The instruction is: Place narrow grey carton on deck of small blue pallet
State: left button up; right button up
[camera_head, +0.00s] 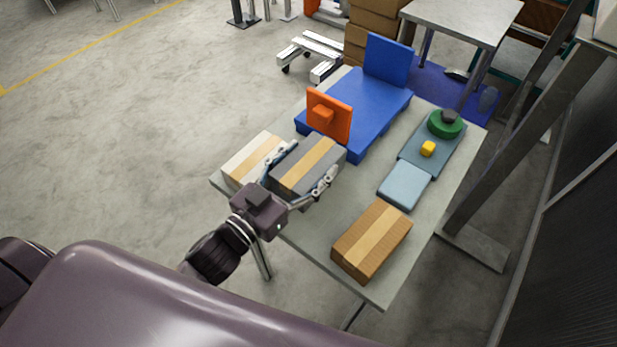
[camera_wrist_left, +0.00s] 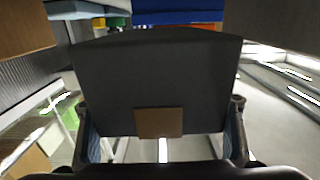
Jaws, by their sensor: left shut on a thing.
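The narrow grey carton (camera_head: 300,172) has a tan tape strip along its top. My left gripper (camera_head: 302,178) is shut on it, with a finger along each long side. In the left wrist view the carton (camera_wrist_left: 155,80) fills the middle, dark grey with a brown tape patch, between the fingers. The small blue pallet (camera_head: 375,112) lies on the far part of the table, beyond the carton. An orange block-like piece (camera_head: 330,115) stands at its near left side and a blue upright panel (camera_head: 388,60) at its far end. My right gripper is not in view.
The grey table (camera_head: 345,205) also bears a white carton (camera_head: 250,158) left of the held one, a brown carton (camera_head: 372,240) at the near right, a light blue box (camera_head: 405,186), and a grey-blue mat (camera_head: 443,155) with a yellow cube and green round item.

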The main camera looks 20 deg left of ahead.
pick_arm(q)
jog(key=shift+f+b, duration=0.35)
jog(key=shift+f, duration=2.15)
jog(key=shift+f, duration=0.2)
jog(key=o, duration=1.5)
jog(key=shift+r, duration=0.15)
